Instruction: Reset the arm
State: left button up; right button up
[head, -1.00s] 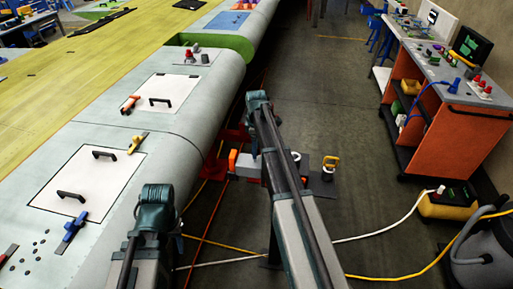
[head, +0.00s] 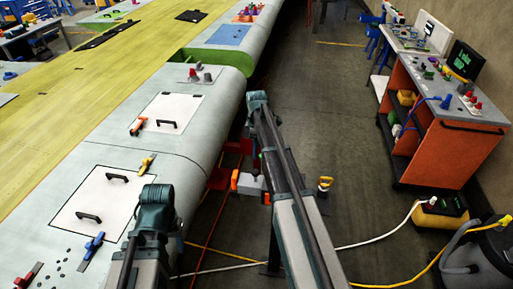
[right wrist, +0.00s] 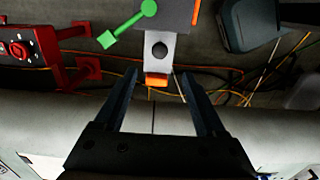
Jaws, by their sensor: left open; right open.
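My right arm (head: 285,180) reaches up the middle of the head view, beside the wing's rounded edge; its gripper is not clear there. In the right wrist view my right gripper (right wrist: 160,75) is open, with both dark fingers apart and nothing held. A grey block with an orange tip (right wrist: 157,79) shows between and beyond the fingers; I cannot tell how far away it is. My left arm (head: 152,215) shows only as a teal joint and link at the bottom of the head view. Its gripper is hidden.
The long wing (head: 195,150) with white hatch panels fills the left. A red box (right wrist: 18,45) and green lever (right wrist: 128,22) flank the grey block. An orange cart (head: 445,155), a yellow box (head: 440,215) and cables lie right.

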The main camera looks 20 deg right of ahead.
jog(key=shift+r, duration=0.25)
jog(key=s+a+f+m+b, duration=0.2)
jog(key=s+a+f+b, duration=0.3)
jog(key=s+a, duration=0.4)
jog(key=s+a+f+m+b, duration=0.3)
jog(key=s+a+f+b, duration=0.2)
jog(key=s+a, duration=0.4)
jog(key=s+a+f+m+h+b, duration=0.1)
jog(key=s+a+f+m+b, duration=0.1)
jog(key=s+a+f+b, duration=0.4)
jog(key=s+a, duration=0.3)
jog(key=s, duration=0.2)
jog(key=shift+a, duration=0.15)
